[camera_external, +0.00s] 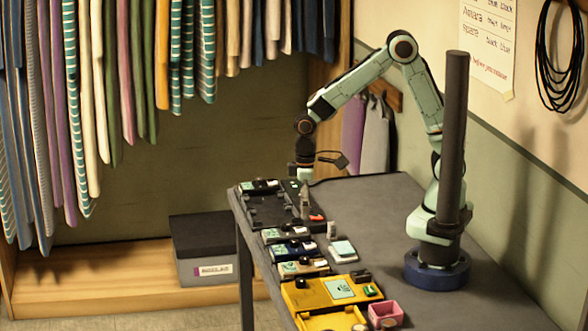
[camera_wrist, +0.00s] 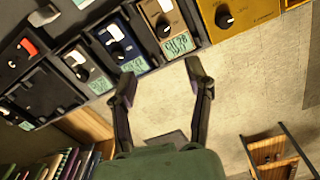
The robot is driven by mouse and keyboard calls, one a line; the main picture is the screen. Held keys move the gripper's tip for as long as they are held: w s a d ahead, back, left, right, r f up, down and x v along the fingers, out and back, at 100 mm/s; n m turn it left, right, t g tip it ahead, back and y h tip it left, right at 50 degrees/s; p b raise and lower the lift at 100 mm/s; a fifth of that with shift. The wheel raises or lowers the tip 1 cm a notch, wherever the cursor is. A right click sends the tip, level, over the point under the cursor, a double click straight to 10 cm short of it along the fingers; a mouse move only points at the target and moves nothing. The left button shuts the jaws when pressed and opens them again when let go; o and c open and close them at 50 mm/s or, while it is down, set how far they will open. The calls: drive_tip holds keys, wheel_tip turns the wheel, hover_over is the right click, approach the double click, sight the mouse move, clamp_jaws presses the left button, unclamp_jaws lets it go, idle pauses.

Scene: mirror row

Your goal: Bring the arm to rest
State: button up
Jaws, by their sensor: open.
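My arm (camera_external: 345,88) is bent over the grey table (camera_external: 390,205), with its elbow high and its forearm reaching down to the left. My gripper (camera_external: 304,188) hangs at the far left of the table, above the dark pedalboard (camera_external: 267,212). In the wrist view my gripper (camera_wrist: 161,80) has its two fingers spread apart with nothing between them. A beige pedal (camera_wrist: 163,25) and a dark blue pedal (camera_wrist: 118,42) lie beyond the fingertips. The exact height of the fingers above the board cannot be told.
A yellow pedal (camera_external: 318,294) and a pink box (camera_external: 385,314) are toward the table's front. A small pale block (camera_external: 342,250) lies beside the pedal row. Hanging clothes (camera_external: 120,80) and a grey box (camera_external: 203,249) stand left of the table. The right table area is clear.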

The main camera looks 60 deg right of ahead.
drive_tip(key=s+d+r+m+t, duration=0.3)
drive_tip(key=d+r+m, duration=0.1)
drive_tip(key=d+r, duration=0.7)
drive_tip(key=s+d+f+m+g, duration=0.1)
drive_tip(key=s+d+f+g, duration=0.1)
drive_tip(key=s, duration=1)
drive_tip(key=shift+s+d+f+g+y, duration=0.2)
drive_tip(key=shift+s+d+g+y, duration=0.2)
drive_tip(key=shift+g, duration=0.1)
